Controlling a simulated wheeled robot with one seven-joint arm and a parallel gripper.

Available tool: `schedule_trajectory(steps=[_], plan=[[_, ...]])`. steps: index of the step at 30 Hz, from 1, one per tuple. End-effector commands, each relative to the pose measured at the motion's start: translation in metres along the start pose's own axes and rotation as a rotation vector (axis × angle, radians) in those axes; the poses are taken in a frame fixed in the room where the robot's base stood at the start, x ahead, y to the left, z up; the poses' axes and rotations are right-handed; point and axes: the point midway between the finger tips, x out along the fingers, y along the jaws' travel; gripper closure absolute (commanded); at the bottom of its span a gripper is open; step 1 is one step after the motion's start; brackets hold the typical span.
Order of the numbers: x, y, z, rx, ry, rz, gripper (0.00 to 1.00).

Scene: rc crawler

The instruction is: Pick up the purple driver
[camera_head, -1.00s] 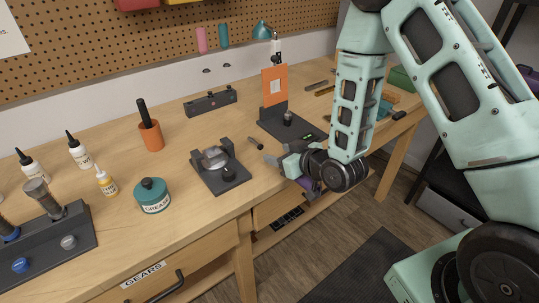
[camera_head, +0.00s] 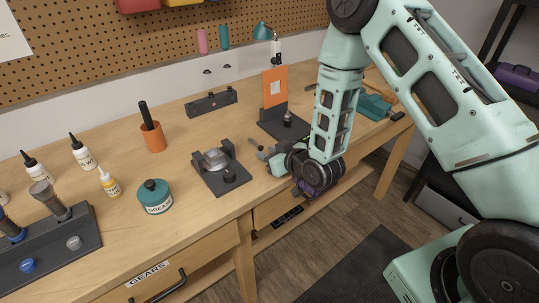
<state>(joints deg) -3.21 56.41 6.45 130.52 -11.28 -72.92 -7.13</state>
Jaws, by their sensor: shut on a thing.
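My gripper (camera_head: 272,157) is at the front edge of the workbench, right of the dark fixture, with its fingers pointing left. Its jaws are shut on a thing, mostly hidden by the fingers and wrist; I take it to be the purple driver. A small dark cylindrical piece (camera_head: 255,144) shows just beyond the fingertips, low over the bench top. I cannot tell whether it touches the fingers or is part of the held thing. No clear purple handle shows on the bench.
A dark fixture (camera_head: 207,181) stands left of my gripper. An orange panel on a dark base (camera_head: 269,121) stands behind it. A grease tub (camera_head: 154,207), an orange cup (camera_head: 153,147) and several bottles are farther left. Bare wood lies between them.

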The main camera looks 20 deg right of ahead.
Motion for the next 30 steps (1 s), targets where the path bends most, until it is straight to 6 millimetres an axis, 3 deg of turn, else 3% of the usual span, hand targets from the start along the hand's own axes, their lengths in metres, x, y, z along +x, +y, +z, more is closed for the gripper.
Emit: schedule_trajectory(steps=[11, 24, 30], plan=[[-0.004, 0.0, -0.013, -0.001, 0.004, 0.0, 0.95], [-0.031, 0.0, -0.075, -0.002, 0.005, 0.001, 0.95], [-0.037, 0.0, -0.09, -0.001, 0.002, 0.0, 0.95]])
